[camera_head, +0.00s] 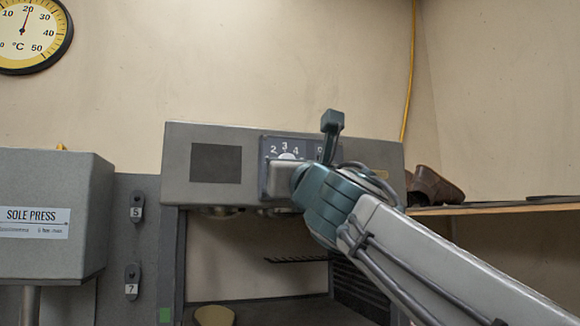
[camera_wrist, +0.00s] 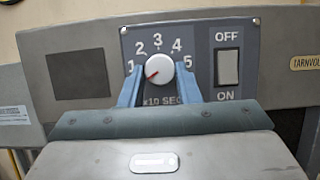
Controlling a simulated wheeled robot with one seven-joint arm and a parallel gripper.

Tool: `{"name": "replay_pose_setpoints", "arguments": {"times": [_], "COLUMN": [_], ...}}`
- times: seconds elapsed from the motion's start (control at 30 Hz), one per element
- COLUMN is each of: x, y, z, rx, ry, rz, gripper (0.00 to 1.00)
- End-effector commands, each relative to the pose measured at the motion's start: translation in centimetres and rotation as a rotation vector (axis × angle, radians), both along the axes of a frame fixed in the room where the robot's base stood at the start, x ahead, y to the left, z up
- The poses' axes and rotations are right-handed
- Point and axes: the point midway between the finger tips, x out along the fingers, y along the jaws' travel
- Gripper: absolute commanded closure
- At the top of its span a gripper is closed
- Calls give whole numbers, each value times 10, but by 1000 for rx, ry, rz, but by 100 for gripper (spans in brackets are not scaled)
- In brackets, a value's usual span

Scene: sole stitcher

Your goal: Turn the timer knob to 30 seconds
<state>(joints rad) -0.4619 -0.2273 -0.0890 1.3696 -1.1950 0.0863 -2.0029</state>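The timer knob (camera_wrist: 159,70) is a round white knob with a red pointer line on a grey dial panel (camera_wrist: 207,30). The dial is marked 1 to 5 with "x10 SEC" below. The red line points down and left, just below the 1. In the head view, only part of the knob (camera_head: 287,157) shows above my gripper. My gripper (camera_wrist: 159,68) faces the panel, its two blue fingers apart on the left and right of the knob. Narrow gaps seem to remain; contact cannot be told for sure.
An OFF/ON rocker switch (camera_wrist: 228,67) sits close to the right finger. A dark blank plate (camera_head: 216,163) is left of the dial. A sole press (camera_head: 45,215) stands at left, and a shelf (camera_head: 500,208) with a brown shoe (camera_head: 432,187) at right.

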Motion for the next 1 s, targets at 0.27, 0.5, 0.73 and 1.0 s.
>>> {"name": "replay_pose_setpoints", "arguments": {"times": [0.27,0.5,0.73,1.0], "x": [0,-1,-1,-2], "y": [0,2,4,6], "z": [-1,-2,-1,3], "rx": [28,148,342,591], "ry": [8,41,97,169], "rz": [-1,-2,0,-1], "gripper": [93,93,93,93]}}
